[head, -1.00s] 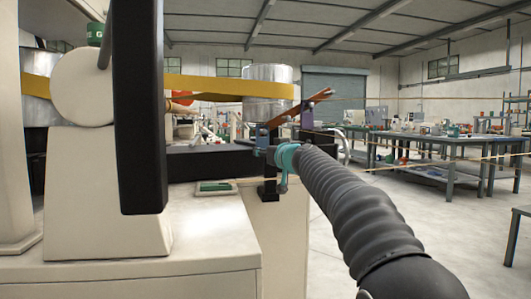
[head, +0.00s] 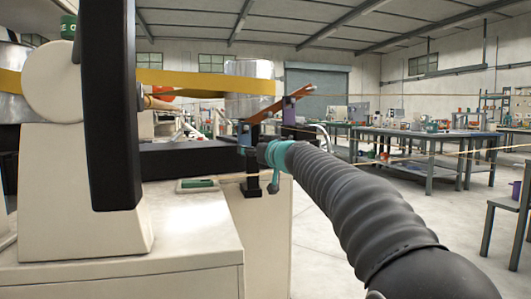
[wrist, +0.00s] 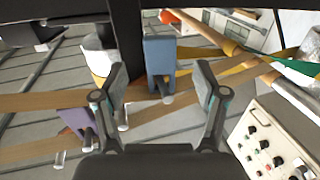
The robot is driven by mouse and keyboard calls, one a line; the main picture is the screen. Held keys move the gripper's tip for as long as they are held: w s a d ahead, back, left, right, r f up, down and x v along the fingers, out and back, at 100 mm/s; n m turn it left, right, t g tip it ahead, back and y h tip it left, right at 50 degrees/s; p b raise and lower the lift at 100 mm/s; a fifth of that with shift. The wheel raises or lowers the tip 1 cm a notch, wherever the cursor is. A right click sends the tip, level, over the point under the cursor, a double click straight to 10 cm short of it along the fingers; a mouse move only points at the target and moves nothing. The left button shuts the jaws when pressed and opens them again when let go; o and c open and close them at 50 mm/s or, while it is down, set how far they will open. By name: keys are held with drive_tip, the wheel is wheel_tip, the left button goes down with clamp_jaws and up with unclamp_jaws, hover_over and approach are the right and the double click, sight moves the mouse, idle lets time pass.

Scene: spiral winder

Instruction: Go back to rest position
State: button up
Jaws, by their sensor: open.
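My gripper (wrist: 162,88) is open in the wrist view, its two fingers spread with nothing held between them. A blue-grey block (wrist: 161,56) with a small peg shows beyond and between the fingers; I cannot tell the gap to it. In the head view my ribbed dark arm reaches in from the lower right towards the winder's dark beam (head: 190,158). The gripper's fingers are not clear there, hidden by the arm's teal-banded end. The spiral winder (head: 75,190) has a pale body, a yellow band (head: 200,82) and a silver cylinder (head: 249,90).
A dark upright post (head: 108,110) stands close at the left. A control panel (wrist: 268,145) with knobs and buttons is at the lower right of the wrist view. Blue-grey workbenches (head: 425,140) stand further right.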

drive_tip(key=v, duration=0.7)
drive_tip(key=s+f+m+g+h+p, duration=0.1)
drive_tip(key=s+f+m+g, duration=0.1)
drive_tip(key=s+f+g, duration=0.5)
drive_tip(key=s+f+m+h+p, duration=0.15)
drive_tip(key=s+f, duration=0.35)
drive_tip(key=f, duration=0.7)
drive_tip(key=s+d+f+m+g+h+p, duration=0.1)
drive_tip(key=s+d+f+h, duration=0.2)
drive_tip(key=s, duration=0.4)
drive_tip(key=s+d+f+m+g+p, duration=0.1)
drive_tip(key=s+d+f+g, duration=0.1)
drive_tip(key=s+d, duration=0.45)
drive_tip(key=s+d+f+m+g+h+p, duration=0.1)
drive_tip(key=s+d+f+h+p, duration=0.15)
drive_tip(key=s, duration=0.55)
drive_tip(key=s+d+r+t+h+p, duration=0.1)
drive_tip(key=s+d+r+p, duration=0.1)
drive_tip(key=s+d, duration=0.3)
drive_tip(key=shift+s+r+p, duration=0.2)
drive_tip(key=shift+s+p, duration=0.4)
drive_tip(key=shift+s, duration=1.25)
